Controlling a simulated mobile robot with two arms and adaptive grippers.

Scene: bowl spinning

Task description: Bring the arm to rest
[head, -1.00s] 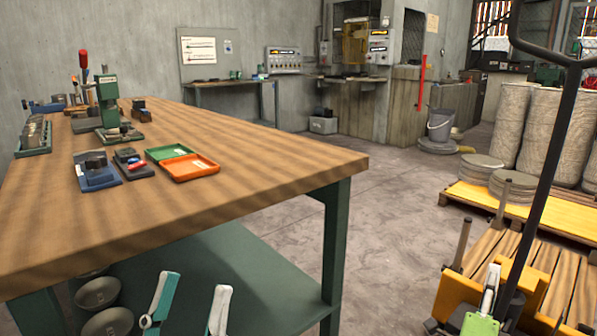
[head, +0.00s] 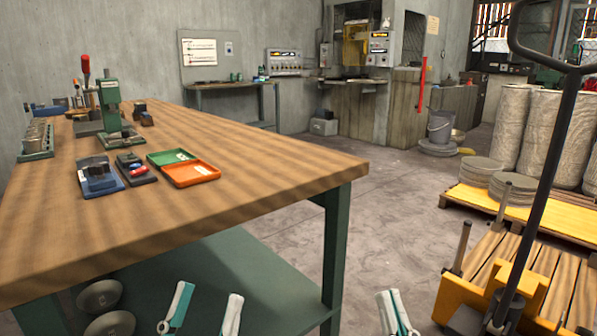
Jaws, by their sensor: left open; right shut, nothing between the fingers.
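My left gripper (head: 208,292) is at the bottom of the head view, in front of the workbench's lower shelf. Its two white and teal fingers are spread apart with nothing between them. My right gripper (head: 387,296) is at the bottom, right of the bench leg and left of the yellow pallet truck. Its fingers are together and hold nothing. The rest of both arms is below the picture edge. Both grippers show apart from the bench and the truck.
The wooden workbench (head: 250,170) fills the left, with small tools and an open green and orange case (head: 190,172) on top. Round metal bowls (head: 100,295) show at its lower shelf. A yellow pallet truck (head: 470,300) stands at right. Clear floor (head: 400,220) lies between.

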